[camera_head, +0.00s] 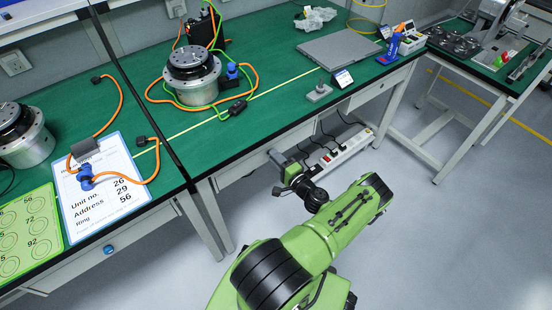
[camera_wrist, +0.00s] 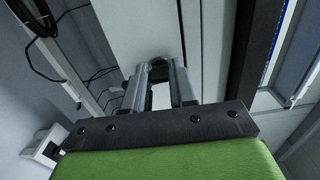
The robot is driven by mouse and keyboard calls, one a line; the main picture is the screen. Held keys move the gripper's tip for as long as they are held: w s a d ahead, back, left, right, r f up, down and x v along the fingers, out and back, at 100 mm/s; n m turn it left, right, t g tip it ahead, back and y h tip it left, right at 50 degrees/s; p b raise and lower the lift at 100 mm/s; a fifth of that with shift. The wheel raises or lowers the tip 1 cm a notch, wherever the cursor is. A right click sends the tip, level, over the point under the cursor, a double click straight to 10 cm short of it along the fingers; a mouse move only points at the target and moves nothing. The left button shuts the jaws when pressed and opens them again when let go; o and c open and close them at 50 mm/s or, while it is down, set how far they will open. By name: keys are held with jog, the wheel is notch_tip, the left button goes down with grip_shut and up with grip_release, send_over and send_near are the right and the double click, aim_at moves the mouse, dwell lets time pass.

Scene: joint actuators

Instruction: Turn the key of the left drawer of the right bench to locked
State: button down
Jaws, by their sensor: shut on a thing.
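My gripper (camera_head: 277,160) reaches the drawer front (camera_head: 240,168) under the green-topped bench (camera_head: 270,107) in the middle of the head view. In the wrist view my gripper (camera_wrist: 160,88) has its two grey fingers closed around a small dark rounded piece, the key (camera_wrist: 158,70), against the pale drawer front (camera_wrist: 130,35). Most of the key is hidden by the fingers, so its turn angle cannot be told. In the head view the key is hidden behind my gripper. A blue key (camera_head: 108,249) shows on the drawer of the left bench.
A white power strip (camera_head: 345,148) with black cables hangs under the bench, right of my gripper. A motor (camera_head: 192,75) with orange cables stands on the bench. A third bench (camera_head: 475,60) stands at the far right. The floor (camera_head: 430,220) at right is clear.

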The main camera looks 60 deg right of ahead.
dwell(0.4)
jog(key=c, duration=0.9)
grip_release()
jog(key=p+v, duration=0.2)
jog(key=v, duration=1.3)
jog(key=shift+s+a+p, duration=0.2)
jog(key=shift+s+p, duration=0.1)
jog(key=shift+s, duration=0.1)
